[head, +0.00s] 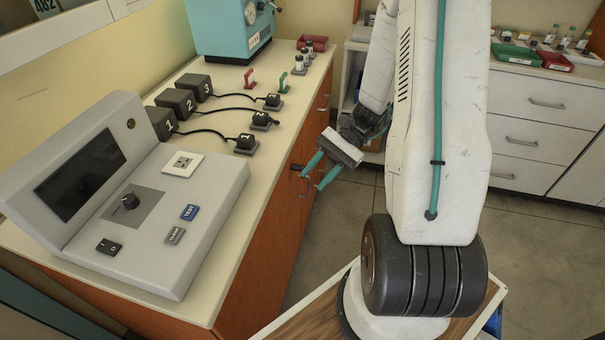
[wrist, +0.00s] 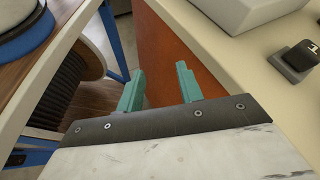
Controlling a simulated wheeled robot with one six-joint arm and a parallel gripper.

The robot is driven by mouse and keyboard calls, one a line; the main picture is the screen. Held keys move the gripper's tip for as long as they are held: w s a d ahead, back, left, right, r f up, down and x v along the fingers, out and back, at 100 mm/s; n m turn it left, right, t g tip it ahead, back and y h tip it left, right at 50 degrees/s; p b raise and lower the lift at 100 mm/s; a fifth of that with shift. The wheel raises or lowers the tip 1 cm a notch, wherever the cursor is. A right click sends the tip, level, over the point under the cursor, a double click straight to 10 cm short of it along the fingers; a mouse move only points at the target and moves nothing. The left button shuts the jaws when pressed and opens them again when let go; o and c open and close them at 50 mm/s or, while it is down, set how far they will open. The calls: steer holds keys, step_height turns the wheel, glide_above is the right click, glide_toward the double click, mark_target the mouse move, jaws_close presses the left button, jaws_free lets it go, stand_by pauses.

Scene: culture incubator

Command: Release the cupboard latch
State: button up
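My gripper (head: 311,179) is beside the bench's orange-brown cupboard front (head: 272,245). Its two teal fingers are apart with nothing between them, and they also show in the wrist view (wrist: 160,84). The cupboard front (wrist: 172,55) lies beyond the fingers there. A small dark fitting (head: 297,168), perhaps the latch or a handle, sits on the cupboard front close to the fingertips in the head view. I cannot tell whether the fingers touch it. No latch shows in the wrist view.
The bench top holds a grey control console (head: 150,215), numbered black blocks (head: 176,104) with cabled plugs, and a teal machine (head: 230,30). White drawers (head: 530,110) stand at the back right. Open floor (head: 550,260) lies right of my arm.

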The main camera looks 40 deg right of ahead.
steer(key=w+d+f+m+t+h, duration=0.1)
steer(key=w+d+f+m+t, duration=0.45)
steer(key=f+t, duration=0.3)
steer(key=w+d+f+m+t+h, duration=0.1)
steer(key=w+d+f+m+t, duration=0.3)
steer(key=d+f+m+t, duration=0.4)
steer(key=shift+n+g, duration=0.45)
steer(key=shift+g, duration=0.1)
steer(key=x, duration=0.5)
steer(key=s+a+x, duration=0.1)
steer(key=x, duration=0.2)
steer(key=shift+w+a+f, duration=0.2)
steer(key=shift+a+f, duration=0.05)
